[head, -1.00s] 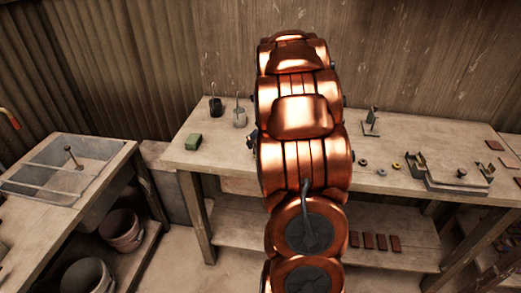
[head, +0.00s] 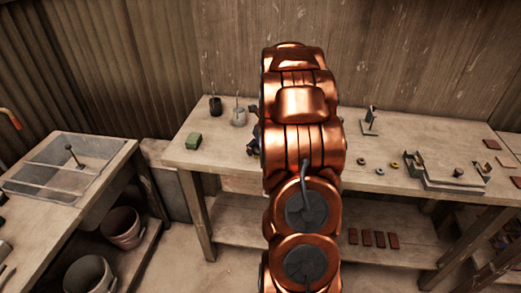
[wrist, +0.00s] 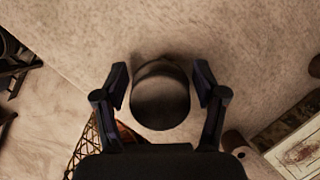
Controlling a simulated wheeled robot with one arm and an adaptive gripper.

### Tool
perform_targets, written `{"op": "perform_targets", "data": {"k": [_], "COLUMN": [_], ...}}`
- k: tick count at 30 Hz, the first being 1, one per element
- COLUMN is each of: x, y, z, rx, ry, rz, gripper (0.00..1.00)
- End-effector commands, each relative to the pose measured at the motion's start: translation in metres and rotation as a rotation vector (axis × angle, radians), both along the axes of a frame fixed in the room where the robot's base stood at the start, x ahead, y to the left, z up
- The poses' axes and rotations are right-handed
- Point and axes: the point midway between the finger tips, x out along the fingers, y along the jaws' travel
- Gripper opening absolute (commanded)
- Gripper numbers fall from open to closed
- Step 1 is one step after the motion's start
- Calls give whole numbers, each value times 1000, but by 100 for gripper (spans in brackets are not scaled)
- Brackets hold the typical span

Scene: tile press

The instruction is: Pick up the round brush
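A dark, round-topped object (wrist: 160,98), likely the round brush, stands on the pale bench top in the wrist view. My gripper (wrist: 161,88) is open, with one black finger on each side of it. A narrow gap shows at the left finger; contact on the right is hard to tell. In the head view, part of my gripper (head: 254,140) shows low over the bench at the left edge of my copper arm. The arm hides the rest of it, and I cannot make out the brush there.
On the bench (head: 222,153) are a green block (head: 193,141), a dark cup (head: 215,106) and a grey cup (head: 239,117). A metal stand (head: 370,121), small rings and a press-like fixture (head: 455,177) are to the right.

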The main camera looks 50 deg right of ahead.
Motion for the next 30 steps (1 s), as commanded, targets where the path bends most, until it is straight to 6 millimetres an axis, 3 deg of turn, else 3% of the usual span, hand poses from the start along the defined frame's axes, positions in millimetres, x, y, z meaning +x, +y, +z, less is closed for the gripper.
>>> {"op": "perform_targets", "data": {"k": [2, 14, 22, 30], "x": [0, 0, 0, 1], "y": [0, 0, 0, -2], "z": [0, 0, 3, 25], "rx": [0, 0, -1, -5], "ry": [0, 0, -1, -4], "rz": [0, 0, 0, -1], "gripper": [59, 17, 16, 16]}}
